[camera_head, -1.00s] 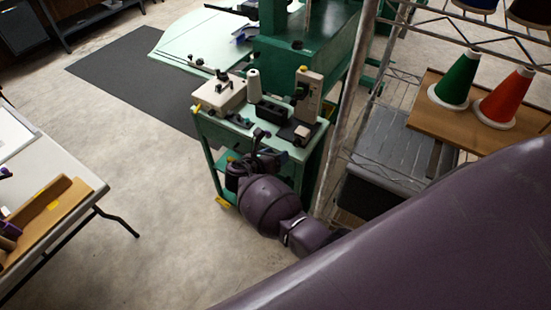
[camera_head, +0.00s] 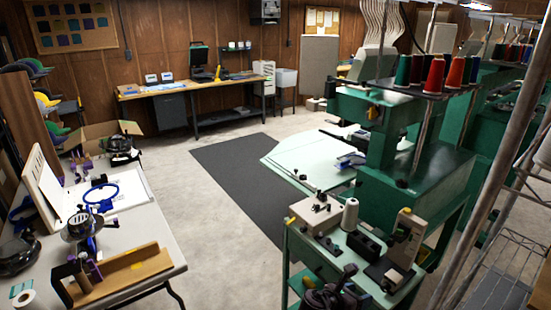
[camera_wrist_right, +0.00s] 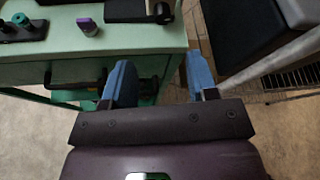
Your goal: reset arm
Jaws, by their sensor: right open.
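My right gripper (camera_head: 343,276) shows at the bottom of the head view, low beside the near side of the small green cart (camera_head: 334,262). In the right wrist view my right gripper (camera_wrist_right: 160,80) has its two blue fingers wide apart with nothing between them. The pale green cart top (camera_wrist_right: 130,38) lies just beyond the fingers. My left gripper is in neither view.
The cart carries a white thread cone (camera_head: 349,214) and small devices. A wire rack (camera_head: 500,262) stands at right. A white table (camera_head: 140,232) with hoops is at left. Open floor (camera_head: 215,245) lies between, with a dark mat (camera_head: 240,170) behind.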

